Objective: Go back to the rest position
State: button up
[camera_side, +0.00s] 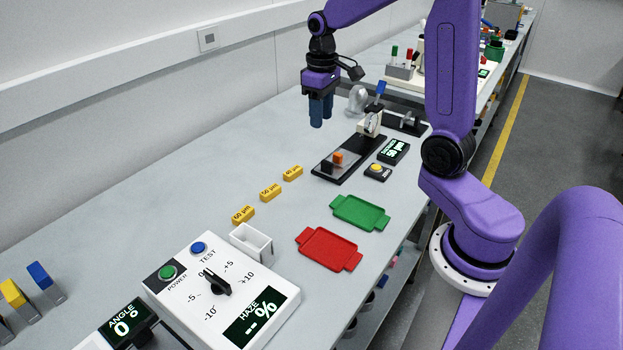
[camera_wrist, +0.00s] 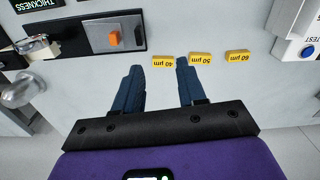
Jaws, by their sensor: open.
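My gripper (camera_side: 320,108) hangs above the bench in the side view, pointing down, with dark blue fingers. In the wrist view the two fingers of my gripper (camera_wrist: 158,84) stand apart with nothing between them. Beyond the fingertips lie the yellow 40 µm block (camera_wrist: 162,61), the 50 µm block (camera_wrist: 200,58) and the 60 µm block (camera_wrist: 237,56). In the side view the 40 µm block (camera_side: 292,173), 50 µm block (camera_side: 270,192) and 60 µm block (camera_side: 243,214) lie in a row on the bench. My gripper touches none of them.
A dark gauge base (camera_side: 330,174) with an orange part (camera_side: 338,157) stands right of my gripper. A green tray (camera_side: 361,212), a red tray (camera_side: 328,250) and a white haze meter (camera_side: 180,287) are nearer.

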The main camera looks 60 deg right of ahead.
jog(key=s+a+n, duration=0.8)
jog(key=s+a, duration=0.7)
jog(key=s+a+f+n, duration=0.1)
jog(key=s+n, duration=0.2)
jog(key=s, duration=0.7)
jog(key=shift+f, duration=0.35)
